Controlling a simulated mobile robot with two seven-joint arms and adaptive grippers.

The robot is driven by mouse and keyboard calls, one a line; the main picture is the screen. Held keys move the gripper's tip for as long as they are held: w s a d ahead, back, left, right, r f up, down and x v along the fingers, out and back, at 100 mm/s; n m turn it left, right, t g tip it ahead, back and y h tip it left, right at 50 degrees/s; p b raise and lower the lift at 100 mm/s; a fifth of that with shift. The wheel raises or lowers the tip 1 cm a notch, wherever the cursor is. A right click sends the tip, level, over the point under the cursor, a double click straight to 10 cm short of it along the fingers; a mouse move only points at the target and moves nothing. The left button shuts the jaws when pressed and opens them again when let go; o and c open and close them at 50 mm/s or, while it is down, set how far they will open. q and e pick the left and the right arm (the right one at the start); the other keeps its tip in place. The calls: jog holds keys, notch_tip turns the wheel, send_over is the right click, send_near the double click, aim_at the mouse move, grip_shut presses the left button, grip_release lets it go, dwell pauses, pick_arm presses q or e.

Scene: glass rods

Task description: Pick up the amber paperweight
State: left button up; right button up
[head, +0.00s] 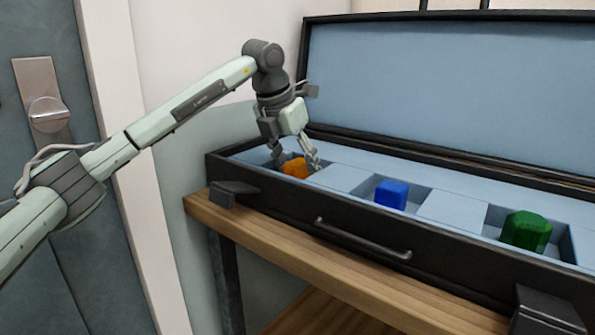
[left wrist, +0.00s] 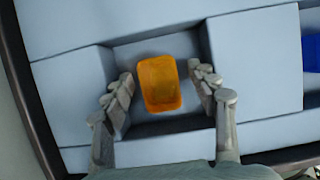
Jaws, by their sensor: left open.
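The amber paperweight (head: 295,168) is a small orange block in the left compartment of the open case. In the left wrist view the paperweight (left wrist: 159,83) shows whole, lying in its square recess between my fingers. My left gripper (head: 297,165) points down over that compartment, with its fingers apart on either side of the paperweight. In the left wrist view the left gripper (left wrist: 160,90) is open, and a gap shows between each finger and the paperweight. My right gripper is not in view.
The black case (head: 262,200) with pale blue lining stands on a wooden table (head: 290,245), its lid (head: 430,90) raised behind. A blue block (head: 391,194) and a green block (head: 526,231) sit in other compartments to the right. A door with a handle (head: 47,113) is at the left.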

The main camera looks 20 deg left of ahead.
pick_arm(q)
grip_shut()
dwell(0.4)
jog(key=shift+r, duration=0.1)
